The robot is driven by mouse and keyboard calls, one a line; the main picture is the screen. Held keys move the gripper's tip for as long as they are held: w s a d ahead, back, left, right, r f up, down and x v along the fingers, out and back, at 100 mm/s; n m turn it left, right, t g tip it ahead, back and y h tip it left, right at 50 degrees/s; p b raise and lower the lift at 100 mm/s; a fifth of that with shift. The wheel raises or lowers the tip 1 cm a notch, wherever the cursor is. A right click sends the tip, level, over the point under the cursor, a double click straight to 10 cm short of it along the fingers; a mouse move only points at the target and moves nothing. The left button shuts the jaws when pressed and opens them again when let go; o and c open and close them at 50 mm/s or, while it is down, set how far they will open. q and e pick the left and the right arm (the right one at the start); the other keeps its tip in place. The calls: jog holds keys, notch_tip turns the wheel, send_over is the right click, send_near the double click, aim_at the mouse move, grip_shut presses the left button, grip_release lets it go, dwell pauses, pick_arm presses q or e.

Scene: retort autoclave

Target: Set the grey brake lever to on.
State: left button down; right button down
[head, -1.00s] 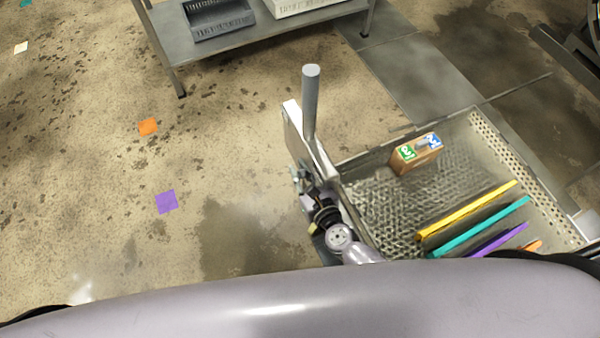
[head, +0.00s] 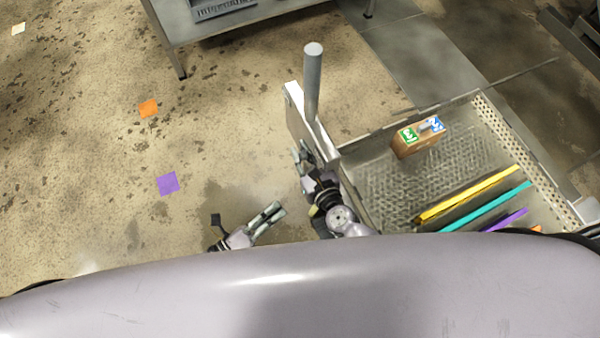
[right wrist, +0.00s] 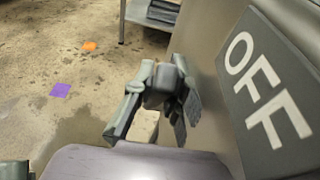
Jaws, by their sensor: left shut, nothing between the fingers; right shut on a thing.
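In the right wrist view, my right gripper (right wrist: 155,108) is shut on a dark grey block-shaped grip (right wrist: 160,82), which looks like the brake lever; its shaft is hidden. A dark plate with white OFF lettering (right wrist: 265,90) is to its right. No ON lettering shows. In the head view, my right gripper (head: 303,157) is at the cart's left side, below a grey upright post (head: 313,85); the lever cannot be made out there. My left gripper (head: 266,219) is shut and empty, over the floor to the left of the right arm.
The cart's perforated metal tray (head: 500,125) holds a brown box (head: 418,140) with green and blue labels and several coloured strips. A metal table (head: 215,32) stands at the back. Orange (head: 148,108) and purple (head: 168,183) squares lie on the open floor at left.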

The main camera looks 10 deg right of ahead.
pick_arm(q)
jog(key=w+d+r+m, duration=0.1)
jog(key=w+d+r, duration=0.2)
jog(key=w+d, duration=0.4)
jog(key=shift+w+d+r+h, duration=0.3)
jog(key=shift+w+d, duration=0.1)
jog(key=shift+w, duration=0.2)
